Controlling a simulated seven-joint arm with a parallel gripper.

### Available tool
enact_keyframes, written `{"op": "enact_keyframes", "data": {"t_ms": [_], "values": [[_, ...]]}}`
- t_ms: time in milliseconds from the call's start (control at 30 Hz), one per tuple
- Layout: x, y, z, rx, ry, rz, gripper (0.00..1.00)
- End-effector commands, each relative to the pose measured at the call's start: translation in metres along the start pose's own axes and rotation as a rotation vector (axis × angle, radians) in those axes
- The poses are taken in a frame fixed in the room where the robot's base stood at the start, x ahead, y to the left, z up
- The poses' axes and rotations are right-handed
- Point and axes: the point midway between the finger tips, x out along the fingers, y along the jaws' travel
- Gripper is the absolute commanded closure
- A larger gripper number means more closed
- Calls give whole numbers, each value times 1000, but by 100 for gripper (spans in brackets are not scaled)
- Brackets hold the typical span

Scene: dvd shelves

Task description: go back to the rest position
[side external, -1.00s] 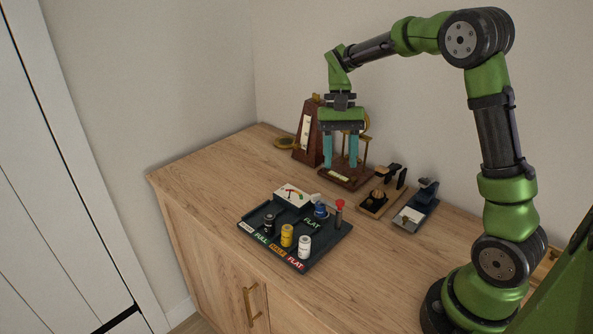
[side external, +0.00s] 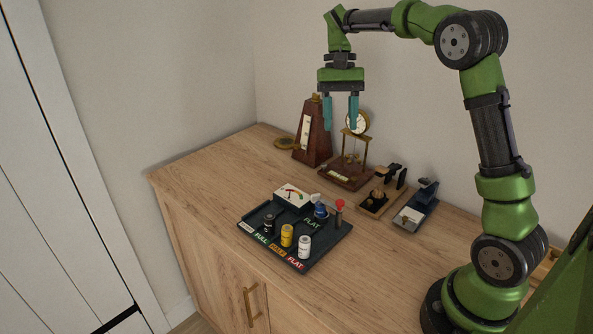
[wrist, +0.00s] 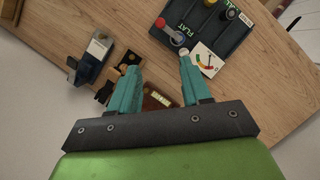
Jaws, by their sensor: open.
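My gripper (side external: 340,112) is open and empty. It hangs in the air above the back part of the wooden cabinet top (side external: 215,172), its teal fingers pointing down. In the side view the fingers stand in front of the metronome and beside the clock face. In the wrist view my gripper (wrist: 160,80) also shows its two teal fingers well apart with nothing between them near the tips.
A dark tray (side external: 262,232) with several small cylinders and a white meter (side external: 291,194) sits at the front. A brown metronome (side external: 312,140), a brass clock (side external: 356,123) on a wooden stand and a stapler-like device (side external: 424,196) stand along the back.

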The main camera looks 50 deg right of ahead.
Motion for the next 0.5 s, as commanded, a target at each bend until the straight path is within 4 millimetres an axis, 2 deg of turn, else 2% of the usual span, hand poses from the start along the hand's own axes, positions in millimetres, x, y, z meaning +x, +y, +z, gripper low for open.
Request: {"op": "enact_keyframes", "data": {"t_ms": [67,167,367,500], "values": [[13,3,-6,-13,18,12,52],[22,6,0,-58,82,1,52],[32,3,41,-180,276,-78,52],[41,1,81,-263,429,-162,52]]}}
